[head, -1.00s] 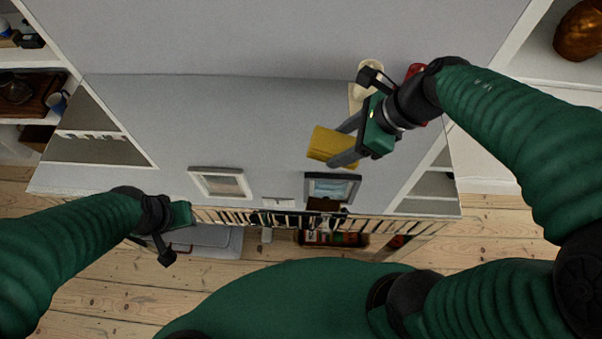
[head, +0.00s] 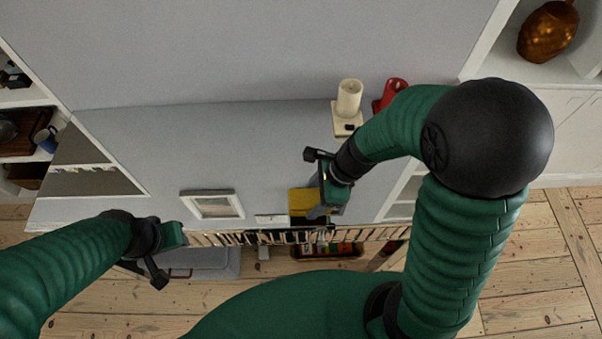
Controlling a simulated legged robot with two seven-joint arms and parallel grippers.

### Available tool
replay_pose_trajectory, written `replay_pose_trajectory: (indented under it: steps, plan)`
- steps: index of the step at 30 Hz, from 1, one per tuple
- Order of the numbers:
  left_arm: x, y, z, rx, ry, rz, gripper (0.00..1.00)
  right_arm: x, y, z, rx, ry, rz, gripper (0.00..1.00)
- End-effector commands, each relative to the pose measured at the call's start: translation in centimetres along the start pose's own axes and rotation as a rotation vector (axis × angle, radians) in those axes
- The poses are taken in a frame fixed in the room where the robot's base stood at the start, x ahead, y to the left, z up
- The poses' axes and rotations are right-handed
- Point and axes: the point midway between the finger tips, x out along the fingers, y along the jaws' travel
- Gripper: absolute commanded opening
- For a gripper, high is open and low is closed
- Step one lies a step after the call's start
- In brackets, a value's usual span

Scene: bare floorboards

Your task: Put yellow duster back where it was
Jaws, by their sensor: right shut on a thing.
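The yellow duster (head: 302,199) is a small yellow block. It is between the fingers of my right gripper (head: 314,205), which is shut on it. The duster is low against the grey panel, close to the row of book spines at the panel's lower edge. I cannot tell whether it touches a surface below. My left gripper (head: 174,248) is low on the left, apart from the duster.
A light picture frame (head: 212,205) and a small white card (head: 271,220) are left of the duster. A cream candle (head: 349,98) and a red object (head: 391,94) are above right. A grey case (head: 200,262) and a basket (head: 327,252) lie below. Floorboards at right are clear.

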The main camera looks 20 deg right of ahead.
Motion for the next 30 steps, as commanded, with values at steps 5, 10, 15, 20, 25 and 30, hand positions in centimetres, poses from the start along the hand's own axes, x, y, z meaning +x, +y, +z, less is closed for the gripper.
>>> replay_pose_trajectory:
  steps: [5, 10, 15, 20, 25, 30]
  plan:
    - [-0.2, 0.0, -0.1, 0.000, 0.000, 0.000, 0.36, 1.2, -4.3, 1.4, -0.002, 0.000, 0.001, 0.27]
    - [-0.3, 0.0, -0.1, 0.000, 0.001, 0.000, 0.36, 1.6, -6.3, 2.1, 0.000, -0.001, 0.000, 0.27]
    - [0.6, 0.0, 0.1, 0.000, 0.001, 0.000, 0.36, 4.2, -6.8, 1.3, 0.004, -0.001, 0.003, 0.27]
    - [0.6, 0.0, 0.1, 0.000, 0.000, 0.000, 0.36, 5.1, -6.9, 0.9, 0.001, -0.003, 0.000, 0.27]
    - [0.7, 0.0, 0.1, 0.000, 0.001, 0.000, 0.36, 5.1, -6.8, 0.9, 0.000, -0.002, 0.000, 0.27]
    - [0.7, 0.0, 0.1, 0.000, 0.001, 0.000, 0.36, 5.1, -6.8, 0.9, 0.000, -0.002, 0.000, 0.76]
